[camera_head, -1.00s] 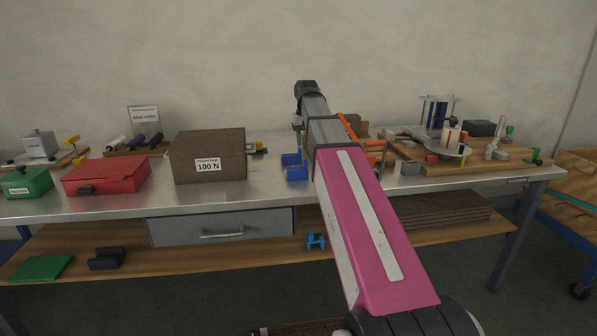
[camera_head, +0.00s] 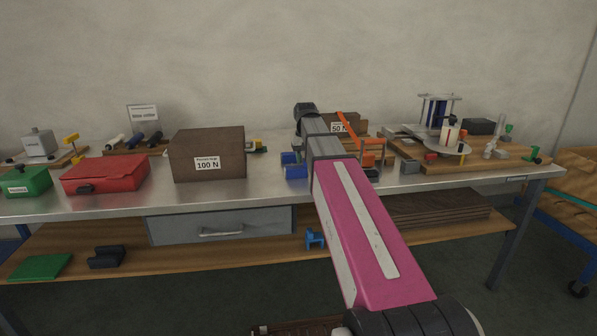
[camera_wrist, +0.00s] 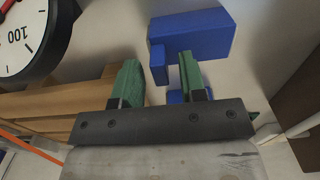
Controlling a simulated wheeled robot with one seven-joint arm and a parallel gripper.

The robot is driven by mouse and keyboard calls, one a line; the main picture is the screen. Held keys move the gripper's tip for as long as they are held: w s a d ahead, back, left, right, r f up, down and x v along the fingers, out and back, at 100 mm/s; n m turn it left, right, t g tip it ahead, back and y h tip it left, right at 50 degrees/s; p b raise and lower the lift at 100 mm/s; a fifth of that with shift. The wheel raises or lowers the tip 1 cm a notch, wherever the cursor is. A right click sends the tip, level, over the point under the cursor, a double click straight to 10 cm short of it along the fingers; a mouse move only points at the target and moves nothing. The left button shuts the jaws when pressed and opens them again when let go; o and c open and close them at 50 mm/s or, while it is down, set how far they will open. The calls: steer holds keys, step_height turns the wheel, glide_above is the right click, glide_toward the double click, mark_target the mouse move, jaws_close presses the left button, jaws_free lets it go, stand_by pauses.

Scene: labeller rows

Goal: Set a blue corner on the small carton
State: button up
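The blue corners (camera_head: 291,158) lie in a small group on the bench top, right of the large carton; a second blue piece (camera_head: 296,172) shows just in front. The small carton (camera_head: 356,119), brown with a 50 N label, stands behind my arm and is partly hidden by it. In the wrist view my gripper (camera_wrist: 157,77) has its two green fingers spread apart, with nothing held. A blue corner (camera_wrist: 203,36) lies just beyond the fingertips, its smaller part between them in the picture. More blue (camera_wrist: 176,96) shows behind the right finger. Contact cannot be told.
The large 100 N carton (camera_head: 208,156) stands to the left. An orange frame (camera_head: 368,145) is right of my arm. A round gauge (camera_wrist: 22,38) and wooden slats (camera_wrist: 50,105) are left in the wrist view. A red box (camera_head: 106,174) is farther left; the bench front is mostly clear.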

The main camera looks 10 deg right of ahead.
jaws_close()
steer(key=shift+r, duration=4.05)
